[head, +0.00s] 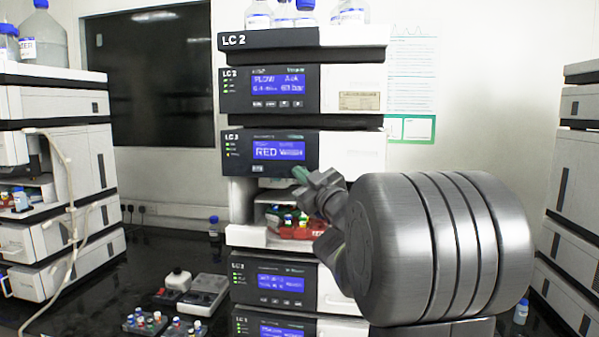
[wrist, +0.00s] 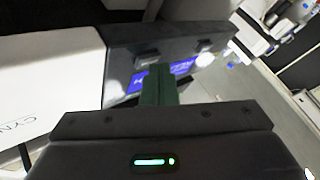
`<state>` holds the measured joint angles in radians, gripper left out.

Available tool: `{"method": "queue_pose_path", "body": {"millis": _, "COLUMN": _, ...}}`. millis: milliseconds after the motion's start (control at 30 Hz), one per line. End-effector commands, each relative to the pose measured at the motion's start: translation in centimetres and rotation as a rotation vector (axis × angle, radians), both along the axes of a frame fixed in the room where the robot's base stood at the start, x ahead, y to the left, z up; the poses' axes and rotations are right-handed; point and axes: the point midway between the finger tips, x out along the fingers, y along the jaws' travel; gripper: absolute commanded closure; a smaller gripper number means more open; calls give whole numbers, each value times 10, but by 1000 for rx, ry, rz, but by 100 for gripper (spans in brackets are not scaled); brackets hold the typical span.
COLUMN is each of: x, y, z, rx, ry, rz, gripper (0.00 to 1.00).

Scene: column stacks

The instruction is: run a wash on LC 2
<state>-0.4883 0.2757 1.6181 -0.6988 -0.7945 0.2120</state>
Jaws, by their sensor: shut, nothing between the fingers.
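The LC 2 stack (head: 270,39) stands in the middle of the head view. Its upper module (head: 271,91) has a lit blue screen with flow and bar readings above a row of small buttons. The module below it (head: 262,153) has a blue screen reading "RED" and more text I cannot read surely. My gripper (head: 300,174) is shut and empty, its green fingertips by the lower right of this module's front. In the wrist view the shut fingers (wrist: 158,88) overlap a dark panel (wrist: 122,62) and hide part of its blue screen (wrist: 181,67). I cannot tell whether they touch.
An open bay (head: 290,222) with coloured vials in a red tray lies below the fingers. Lower LC 2 modules (head: 270,282) follow. Bottles (head: 305,12) stand on top. Other stacks flank it at left (head: 60,105) and right (head: 578,170). Vial racks (head: 145,322) lie on the dark bench.

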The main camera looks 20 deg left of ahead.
Motion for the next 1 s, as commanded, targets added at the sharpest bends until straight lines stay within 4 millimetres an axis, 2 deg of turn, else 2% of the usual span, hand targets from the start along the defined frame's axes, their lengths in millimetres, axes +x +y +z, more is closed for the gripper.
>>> {"method": "queue_pose_path", "body": {"millis": 233, "x": -12, "y": -3, "z": -1, "rx": 0, "ry": 0, "rz": 0, "gripper": 100}}
{"method": "queue_pose_path", "body": {"millis": 567, "x": -14, "y": -3, "z": -1, "rx": 0, "ry": 0, "rz": 0, "gripper": 100}}
{"method": "queue_pose_path", "body": {"millis": 1000, "x": -53, "y": -13, "z": -1, "rx": 1, "ry": -1, "rz": 1, "gripper": 100}}
